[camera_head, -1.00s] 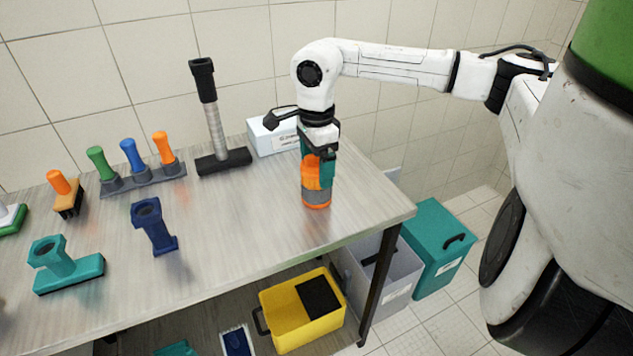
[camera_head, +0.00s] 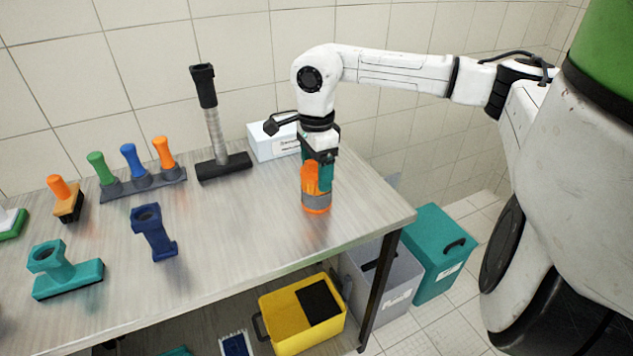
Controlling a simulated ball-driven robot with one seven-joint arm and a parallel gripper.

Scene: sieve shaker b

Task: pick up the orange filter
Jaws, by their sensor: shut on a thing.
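The orange filter (camera_head: 316,203) is a short upright cylinder with a grey band, near the right end of the metal table (camera_head: 230,240). My gripper (camera_head: 319,178) points straight down from above and is shut on its upper part. The teal fingers cover part of the filter's top. The filter's bottom is at or very near the tabletop; I cannot tell whether there is a gap.
A white box (camera_head: 272,142) stands behind my gripper. A black-headed tool (camera_head: 222,165), a rack of coloured handles (camera_head: 145,184), a navy tool (camera_head: 153,233) and a teal brush (camera_head: 66,275) stand to the left. Bins, including a yellow one (camera_head: 275,327), sit below.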

